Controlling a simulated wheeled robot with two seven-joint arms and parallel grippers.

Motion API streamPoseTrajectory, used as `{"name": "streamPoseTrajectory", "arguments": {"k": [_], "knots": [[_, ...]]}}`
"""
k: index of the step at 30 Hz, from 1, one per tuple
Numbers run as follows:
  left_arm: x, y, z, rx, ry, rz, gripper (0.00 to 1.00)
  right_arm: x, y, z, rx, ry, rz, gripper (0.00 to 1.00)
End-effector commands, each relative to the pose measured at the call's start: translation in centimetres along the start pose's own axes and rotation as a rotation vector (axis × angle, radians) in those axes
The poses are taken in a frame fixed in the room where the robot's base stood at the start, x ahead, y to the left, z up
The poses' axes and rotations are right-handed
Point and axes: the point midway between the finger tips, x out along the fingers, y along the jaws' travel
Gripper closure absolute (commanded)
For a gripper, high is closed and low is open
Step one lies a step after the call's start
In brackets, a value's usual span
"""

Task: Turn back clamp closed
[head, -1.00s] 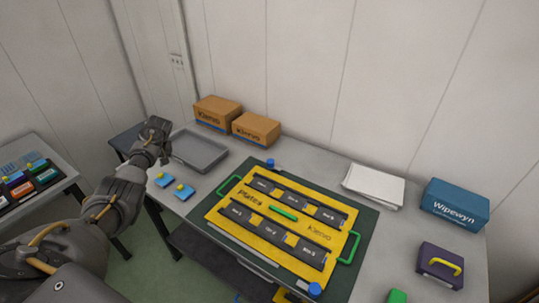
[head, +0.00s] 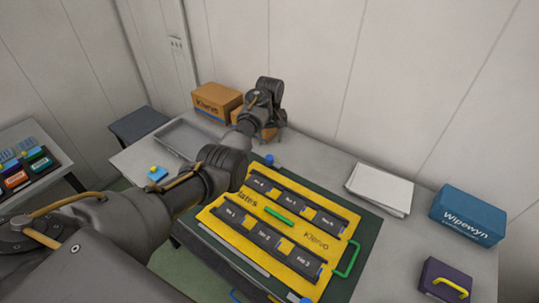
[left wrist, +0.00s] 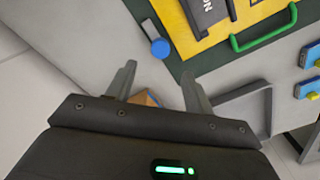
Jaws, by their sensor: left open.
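The back clamp, with a blue knob (head: 269,159), sits at the back edge of the dark green mat (head: 365,245) by the yellow plate (head: 318,240). In the left wrist view its blue knob (left wrist: 160,48) joins a short grey bar at the mat's edge. My left gripper (left wrist: 158,85) is open and empty. Its two fingers point toward the clamp and are apart from it. In the head view the gripper (head: 268,125) is behind the clamp, in front of an orange box; its fingers are hard to make out there. My right gripper is out of view.
A blue block with a yellow knob (head: 157,173) lies near the front left. White sheets (head: 380,188), a blue box (head: 467,214) and a purple case (head: 445,279) are on the right.

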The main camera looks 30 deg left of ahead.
Motion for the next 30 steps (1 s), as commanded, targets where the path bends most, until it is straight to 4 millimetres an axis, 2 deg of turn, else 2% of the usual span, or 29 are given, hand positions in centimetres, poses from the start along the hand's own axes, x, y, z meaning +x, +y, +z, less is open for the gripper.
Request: {"name": "streamPoseTrajectory", "arguments": {"k": [9,15,19,28,30], "knots": [[5.9,-0.3,0.0,-0.004,-0.003,-0.003,0.48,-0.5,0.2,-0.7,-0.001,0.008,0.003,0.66],[8.7,-0.3,0.0,-0.004,-0.001,-0.002,0.48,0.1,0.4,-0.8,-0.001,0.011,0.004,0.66],[9.3,-0.3,-0.1,-0.004,0.0,-0.001,0.48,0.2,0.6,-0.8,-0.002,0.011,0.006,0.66],[9.4,-0.3,-0.1,-0.004,0.001,-0.001,0.48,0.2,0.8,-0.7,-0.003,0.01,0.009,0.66],[9.4,-0.3,-0.1,-0.004,0.001,-0.001,0.57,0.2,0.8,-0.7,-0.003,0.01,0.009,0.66]]}}
